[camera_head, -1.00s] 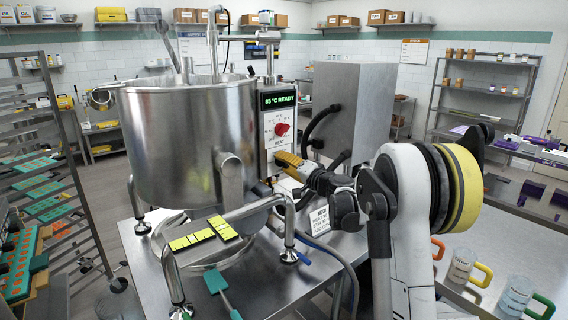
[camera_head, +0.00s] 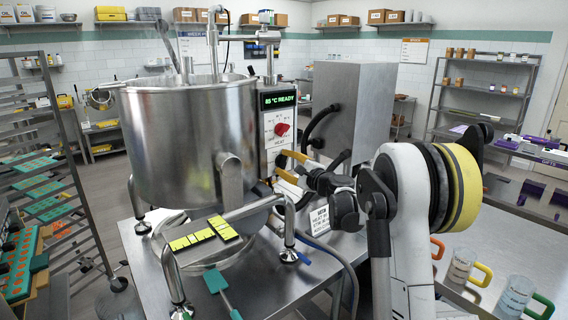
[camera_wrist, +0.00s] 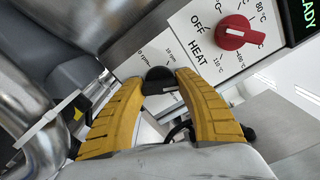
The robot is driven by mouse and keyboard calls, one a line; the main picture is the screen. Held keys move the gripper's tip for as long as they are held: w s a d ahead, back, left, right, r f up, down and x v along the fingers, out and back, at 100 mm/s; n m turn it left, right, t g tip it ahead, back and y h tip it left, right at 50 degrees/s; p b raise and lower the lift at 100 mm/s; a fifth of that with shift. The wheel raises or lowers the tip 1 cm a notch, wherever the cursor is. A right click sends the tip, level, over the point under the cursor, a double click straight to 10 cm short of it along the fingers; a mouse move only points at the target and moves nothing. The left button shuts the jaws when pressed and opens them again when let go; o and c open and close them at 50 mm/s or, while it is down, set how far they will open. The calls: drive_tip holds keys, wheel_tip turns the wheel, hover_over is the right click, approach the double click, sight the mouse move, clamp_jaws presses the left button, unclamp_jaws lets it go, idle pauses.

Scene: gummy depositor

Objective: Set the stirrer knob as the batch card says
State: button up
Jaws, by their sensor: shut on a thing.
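The stirrer knob (camera_wrist: 158,74) is black and sits on the white control panel (camera_wrist: 190,42), beside an rpm scale, in the wrist view. My gripper (camera_wrist: 160,82) is shut on it, one yellow finger on each side. Most of the scale and the knob's pointer are hard to read. In the head view my gripper (camera_head: 278,161) is at the lower part of the panel, its two fingers one above the other, and the knob is not clear. A white card (camera_head: 319,220) with small text, likely the batch card, stands partly behind my arm; I cannot read its setting.
A red heat knob (camera_wrist: 233,32) sits close to the stirrer knob, below a green "85 °C READY" display (camera_head: 279,99). The steel kettle (camera_head: 180,150) stands left of the panel. Dark hoses (camera_head: 318,125) run to a grey cabinet (camera_head: 350,100) on the right.

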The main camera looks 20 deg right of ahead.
drive_tip(key=m, duration=0.6)
drive_tip(key=shift+m, duration=0.3)
drive_tip(key=m, duration=0.6)
drive_tip(key=shift+m, duration=0.3)
drive_tip(key=o, duration=1.2)
drive_tip(key=shift+s, duration=0.1)
drive_tip(key=v, duration=1.1)
drive_tip(key=shift+s, duration=0.4)
